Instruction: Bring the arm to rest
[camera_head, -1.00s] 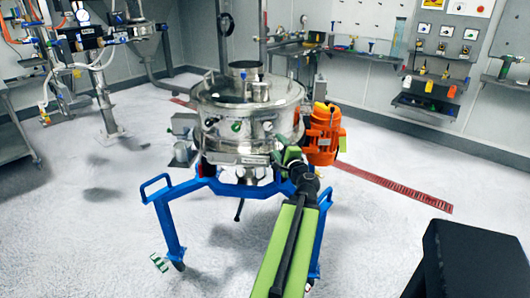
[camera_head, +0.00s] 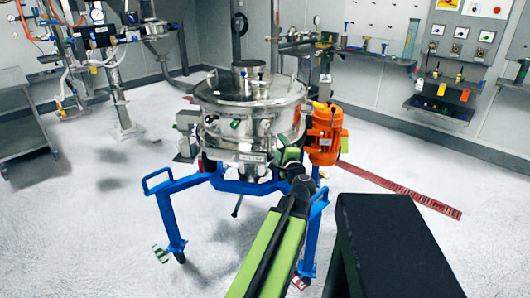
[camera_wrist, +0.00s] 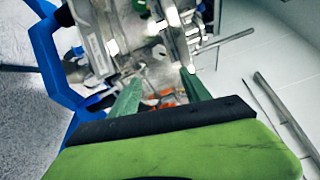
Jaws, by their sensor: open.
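My green arm (camera_head: 262,255) reaches forward from the bottom of the head view toward a steel powder sifter (camera_head: 240,128) on a blue wheeled frame (camera_head: 172,215). My gripper (camera_head: 290,157) is at the sifter's front right side, small in that view. In the wrist view my gripper (camera_wrist: 160,77) shows two green fingers spread apart, with nothing held between them. The sifter's metal fittings (camera_wrist: 98,50) lie just beyond the fingertips. Whether the fingers touch them I cannot tell.
An orange motor (camera_head: 325,135) is on the sifter's right side, close to my gripper. A steel cart (camera_head: 25,125) stands at the left. A tool panel (camera_head: 440,110) and a wall shelf (camera_head: 375,55) are at the back. The pale floor is open around the frame.

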